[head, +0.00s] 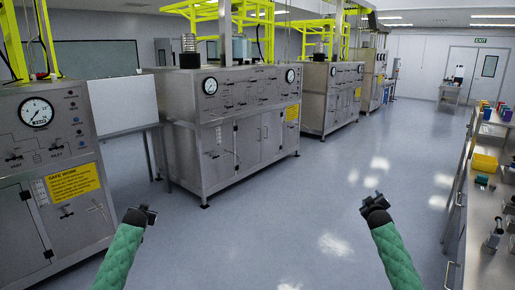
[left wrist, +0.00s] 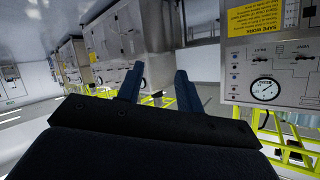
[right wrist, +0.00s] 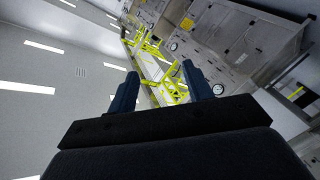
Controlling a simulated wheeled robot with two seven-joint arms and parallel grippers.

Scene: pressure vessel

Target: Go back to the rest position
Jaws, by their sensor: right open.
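My left gripper (head: 148,212) is raised in front of me at the lower left of the head view, over open floor and apart from the cabinets. In the left wrist view its two fingers (left wrist: 156,88) stand apart with nothing between them. My right gripper (head: 375,203) is raised at the lower right of the head view, also over open floor. In the right wrist view its two fingers (right wrist: 158,88) are spread and empty. Both forearms show green sleeves. Neither gripper touches anything.
A steel cabinet with a gauge (head: 40,150) stands close at the left. More steel pressure cabinets (head: 235,125) line the left side towards the back. A bench (head: 485,240) with a yellow bin (head: 484,163) runs along the right. The blue-grey floor (head: 290,215) between them is clear.

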